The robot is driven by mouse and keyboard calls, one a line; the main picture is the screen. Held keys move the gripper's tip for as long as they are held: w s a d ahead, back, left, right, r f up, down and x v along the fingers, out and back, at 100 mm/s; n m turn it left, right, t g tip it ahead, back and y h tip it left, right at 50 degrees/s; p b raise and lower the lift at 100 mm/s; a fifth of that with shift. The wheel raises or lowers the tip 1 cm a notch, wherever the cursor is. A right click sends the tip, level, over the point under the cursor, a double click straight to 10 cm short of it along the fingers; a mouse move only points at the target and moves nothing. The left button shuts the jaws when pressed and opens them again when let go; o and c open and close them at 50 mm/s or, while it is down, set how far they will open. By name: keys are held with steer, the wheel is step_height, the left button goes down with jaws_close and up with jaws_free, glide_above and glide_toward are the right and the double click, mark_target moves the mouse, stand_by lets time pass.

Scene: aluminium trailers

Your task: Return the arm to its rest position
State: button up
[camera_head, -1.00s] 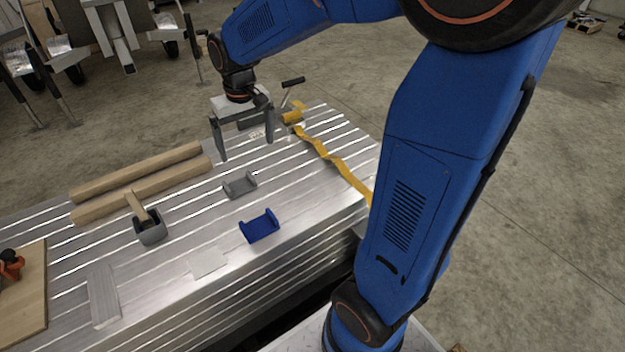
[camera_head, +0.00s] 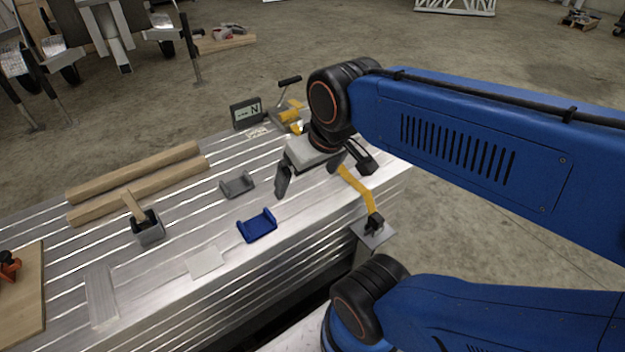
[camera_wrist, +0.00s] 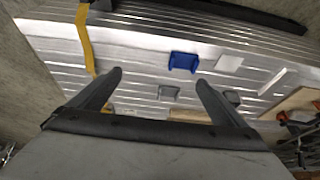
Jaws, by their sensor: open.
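My gripper (camera_head: 309,175) hangs above the right part of the ribbed aluminium trailer bed (camera_head: 215,222). Its two fingers are apart in the wrist view (camera_wrist: 158,80), with nothing between them. My blue arm (camera_head: 455,150) reaches in from the right, folded back over its base. Below and left of the gripper a blue cradle (camera_head: 257,227) and a grey cradle (camera_head: 238,185) sit on the bed. Both cradles look empty. The blue cradle also shows in the wrist view (camera_wrist: 183,62).
A yellow strap (camera_head: 356,187) runs to the bed's right edge, partly hidden by the gripper. A display box (camera_head: 246,113) stands at the back. Wooden beams (camera_head: 135,173), a mallet in a holder (camera_head: 148,230) and a wooden board (camera_head: 22,300) lie left. Concrete floor lies right.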

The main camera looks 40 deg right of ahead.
steer(key=shift+s+d+f, duration=0.1)
steer(key=shift+s+f, duration=0.1)
steer(key=shift+s, duration=0.5)
